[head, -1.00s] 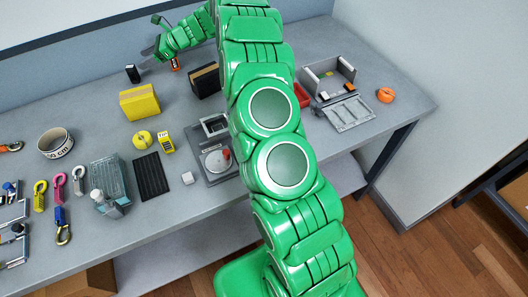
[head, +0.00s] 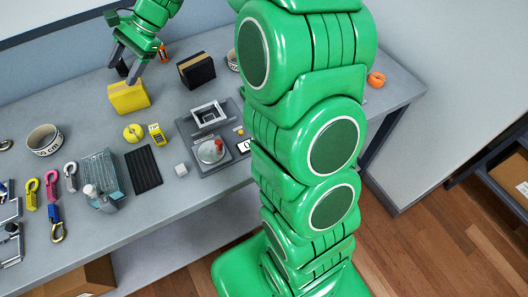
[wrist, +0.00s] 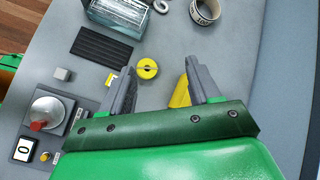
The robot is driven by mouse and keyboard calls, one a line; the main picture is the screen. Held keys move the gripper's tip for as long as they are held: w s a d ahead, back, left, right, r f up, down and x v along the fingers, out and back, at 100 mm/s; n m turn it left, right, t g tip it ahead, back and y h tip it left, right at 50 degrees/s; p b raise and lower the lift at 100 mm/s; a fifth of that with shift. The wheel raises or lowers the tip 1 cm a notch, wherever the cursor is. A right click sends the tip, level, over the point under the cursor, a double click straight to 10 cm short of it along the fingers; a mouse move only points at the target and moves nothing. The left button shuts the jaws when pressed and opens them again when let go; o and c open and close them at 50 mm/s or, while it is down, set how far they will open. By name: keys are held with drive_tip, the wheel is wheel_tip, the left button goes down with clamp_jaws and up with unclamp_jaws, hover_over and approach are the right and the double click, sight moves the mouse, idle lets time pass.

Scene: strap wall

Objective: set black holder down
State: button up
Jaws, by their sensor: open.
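I cannot make out the holder there.
A black box (head: 197,71) and an orange item (head: 163,52) stand to the right. A yellow tape roll (head: 132,133), a yellow phone-like item (head: 156,134), a black mat (head: 144,169) and a scale (head: 212,150) lie nearer the front. A round white container (head: 45,140) stands left.

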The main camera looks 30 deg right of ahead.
drive_tip(key=s+d+n+h, duration=0.3)
drive_tip(key=s+d, duration=0.2)
drive_tip(key=s, duration=0.8)
drive_tip(key=s+d+n+g+h, duration=0.1)
drive_tip(key=s+d+n+h, duration=0.2)
drive_tip(key=s, duration=1)
drive_tip(key=s+d+n+h, duration=0.3)
drive_tip(key=s+d, duration=0.6)
drive_tip(key=s, duration=0.4)
drive_tip(key=shift+d+n, duration=0.25)
drive_tip(key=shift+n, duration=0.65)
